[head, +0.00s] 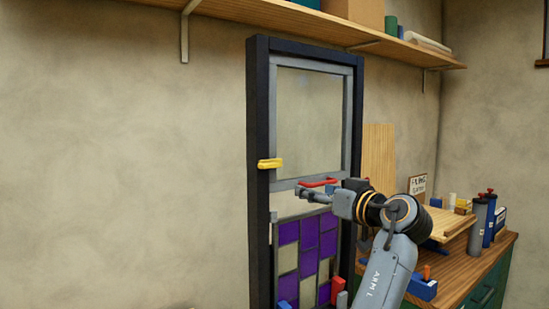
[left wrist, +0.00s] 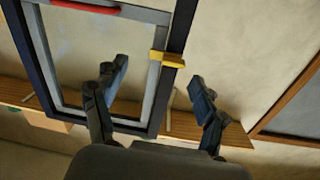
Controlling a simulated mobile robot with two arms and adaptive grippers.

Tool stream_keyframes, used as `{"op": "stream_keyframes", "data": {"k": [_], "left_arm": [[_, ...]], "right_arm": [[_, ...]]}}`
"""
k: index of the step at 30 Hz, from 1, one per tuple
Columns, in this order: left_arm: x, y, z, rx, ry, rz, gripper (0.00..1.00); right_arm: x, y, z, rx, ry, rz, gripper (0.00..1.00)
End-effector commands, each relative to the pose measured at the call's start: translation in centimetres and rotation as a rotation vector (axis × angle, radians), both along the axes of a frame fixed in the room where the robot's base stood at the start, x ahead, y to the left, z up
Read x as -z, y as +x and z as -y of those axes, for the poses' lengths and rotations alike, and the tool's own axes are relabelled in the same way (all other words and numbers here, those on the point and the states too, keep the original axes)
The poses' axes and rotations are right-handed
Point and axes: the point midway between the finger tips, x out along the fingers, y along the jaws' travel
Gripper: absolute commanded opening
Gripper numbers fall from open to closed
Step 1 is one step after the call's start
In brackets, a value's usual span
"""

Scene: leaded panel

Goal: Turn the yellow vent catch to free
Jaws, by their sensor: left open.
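The yellow vent catch (head: 270,163) sits on the left upright of the dark frame (head: 258,120), lying level across it near the grey inner sash (head: 312,62). In the left wrist view the catch (left wrist: 167,59) appears between and beyond my fingertips. My left gripper (head: 303,193) is open and empty, to the right of the catch and a little below it, in front of the panel. Its two fingers are spread apart in the left wrist view (left wrist: 158,85) and do not appear to touch the catch. My right gripper is not in view.
A red handle (head: 317,182) is on the sash's lower rail, close to my left gripper. Purple and clear leaded panes (head: 308,240) fill the lower panel. A bench (head: 480,262) with bottles and boards stands right. A shelf (head: 240,15) runs above. The wall left is clear.

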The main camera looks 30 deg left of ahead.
Motion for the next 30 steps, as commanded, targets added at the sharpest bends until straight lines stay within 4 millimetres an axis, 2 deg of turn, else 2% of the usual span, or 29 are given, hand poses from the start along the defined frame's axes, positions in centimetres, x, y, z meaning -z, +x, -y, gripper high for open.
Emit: {"op": "stream_keyframes", "data": {"k": [1,3,6,11,18,24,30], "left_arm": [[-2.1,-1.2,-0.1,-0.027,-0.013,0.042,0.72],[-3.6,-2.3,-0.3,-0.054,-0.027,0.080,0.72],[-4.5,-2.9,-0.9,-0.072,-0.034,0.100,0.72],[-4.8,-2.1,-2.9,-0.076,-0.032,0.100,0.72],[-4.9,-0.1,-7.7,-0.075,-0.030,0.098,0.72],[-4.8,1.3,-11.1,-0.073,-0.030,0.097,0.72],[-4.5,2.2,-12.9,-0.071,-0.031,0.099,0.72]], "right_arm": [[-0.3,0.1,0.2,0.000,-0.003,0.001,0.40],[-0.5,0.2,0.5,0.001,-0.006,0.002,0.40],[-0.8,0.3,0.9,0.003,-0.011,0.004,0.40],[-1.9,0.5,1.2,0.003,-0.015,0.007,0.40],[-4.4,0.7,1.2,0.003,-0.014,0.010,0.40],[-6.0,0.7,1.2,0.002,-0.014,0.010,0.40],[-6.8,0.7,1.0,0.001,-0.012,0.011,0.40]]}}
